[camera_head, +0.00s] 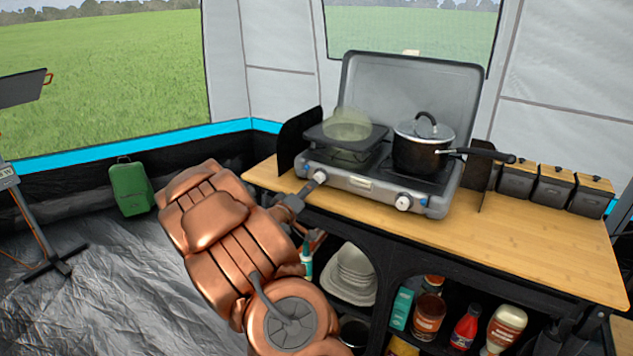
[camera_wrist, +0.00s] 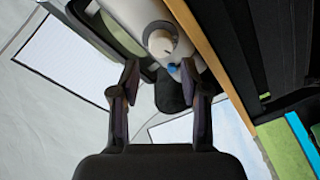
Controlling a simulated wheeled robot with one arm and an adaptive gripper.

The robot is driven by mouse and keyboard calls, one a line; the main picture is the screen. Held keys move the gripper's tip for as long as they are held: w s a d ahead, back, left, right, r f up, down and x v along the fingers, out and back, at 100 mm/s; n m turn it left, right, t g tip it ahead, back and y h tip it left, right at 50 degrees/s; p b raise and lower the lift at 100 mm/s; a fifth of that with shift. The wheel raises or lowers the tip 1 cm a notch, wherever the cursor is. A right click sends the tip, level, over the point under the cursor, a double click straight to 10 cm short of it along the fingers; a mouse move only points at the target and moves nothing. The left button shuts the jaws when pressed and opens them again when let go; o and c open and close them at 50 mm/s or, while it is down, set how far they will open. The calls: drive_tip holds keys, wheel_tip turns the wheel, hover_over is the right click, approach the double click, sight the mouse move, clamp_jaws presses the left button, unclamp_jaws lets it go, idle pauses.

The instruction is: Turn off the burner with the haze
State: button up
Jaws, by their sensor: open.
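A grey two-burner camp stove (camera_head: 362,186) stands on the wooden counter with its lid up. A pale yellowish haze (camera_head: 348,124) hangs over the left burner, around a dark pan or plate (camera_head: 330,136). The left knob (camera_head: 320,176) and right knob (camera_head: 403,202) are on the stove front. My gripper (camera_head: 306,189) is close to the left knob; contact cannot be told. In the wrist view my gripper (camera_wrist: 160,70) is open, with nothing between its fingers. A round pale knob (camera_wrist: 160,42) shows just beyond the fingertips, with a small blue part beside it.
A dark pot (camera_head: 420,152) with a lid stands on the right burner, its handle reaching right. Dark windscreen panels flank the stove. Several dark canisters (camera_head: 552,186) stand at the counter's right. Bottles and bowls (camera_head: 352,275) fill the shelves below. The counter front (camera_head: 480,240) is clear.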

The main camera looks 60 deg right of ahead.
sight(317, 180)
drive_tip(key=shift+w+d+p, duration=0.2)
drive_tip(key=shift+w+d, duration=0.05)
drive_tip(key=shift+d, duration=1.35)
drive_tip(key=shift+w+d+p, duration=0.15)
drive_tip(key=shift+w+d, duration=0.05)
drive_tip(key=shift+d, duration=1.4)
clamp_jaws()
